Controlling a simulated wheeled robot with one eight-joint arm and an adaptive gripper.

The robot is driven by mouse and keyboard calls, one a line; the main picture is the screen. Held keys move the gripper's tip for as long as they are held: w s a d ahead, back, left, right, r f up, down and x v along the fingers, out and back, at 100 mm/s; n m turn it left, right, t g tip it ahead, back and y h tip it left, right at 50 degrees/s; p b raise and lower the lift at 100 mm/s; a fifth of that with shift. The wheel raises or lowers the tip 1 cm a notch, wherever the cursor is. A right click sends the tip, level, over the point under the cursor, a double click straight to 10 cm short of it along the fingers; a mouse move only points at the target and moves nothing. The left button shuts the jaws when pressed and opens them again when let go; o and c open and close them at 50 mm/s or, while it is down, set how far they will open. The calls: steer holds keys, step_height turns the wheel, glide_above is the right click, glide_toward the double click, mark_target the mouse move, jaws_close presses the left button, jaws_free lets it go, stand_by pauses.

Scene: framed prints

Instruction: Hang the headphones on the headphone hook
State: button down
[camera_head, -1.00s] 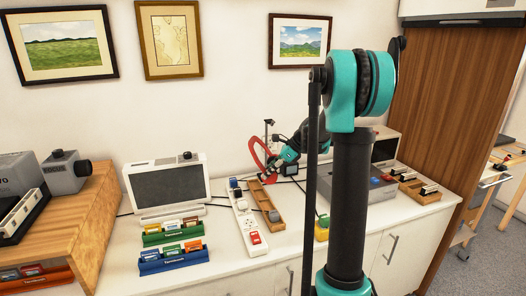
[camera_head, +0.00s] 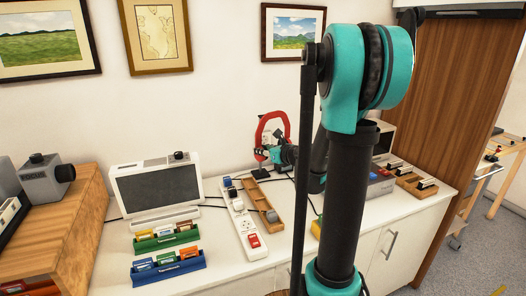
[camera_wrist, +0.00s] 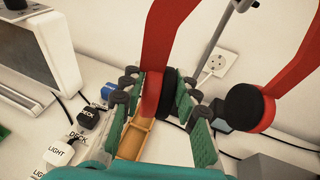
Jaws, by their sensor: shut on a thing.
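The red headphones (camera_head: 272,128) stand upright as an arch above the back of the counter. In the wrist view, their red band (camera_wrist: 165,38) and black ear pads show large. My gripper (camera_head: 274,155) is shut on the near ear-cup end; the fingers (camera_wrist: 160,108) lie on both sides of it in the wrist view. The other ear cup (camera_wrist: 248,106) is free, to the right. A thin grey pole (camera_wrist: 223,47), apparently the headphone hook's stand, rises behind the headphones.
A white power strip (camera_head: 243,226) with plugs and a wooden tray (camera_head: 256,197) lie in front. A grey-screened monitor (camera_head: 158,188) stands left. A wall socket (camera_wrist: 216,64) and cables are behind. My arm hides part of the counter on the right.

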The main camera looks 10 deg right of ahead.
steer(key=w+a+f, duration=0.2)
steer(key=w+f, duration=0.1)
steer(key=w, duration=0.7)
steer(key=shift+w, duration=0.25)
stand_by(1.2)
steer(key=shift+f, duration=0.1)
stand_by(0.4)
steer(key=c, duration=1)
jaws_free()
steer(key=shift+c, duration=0.2)
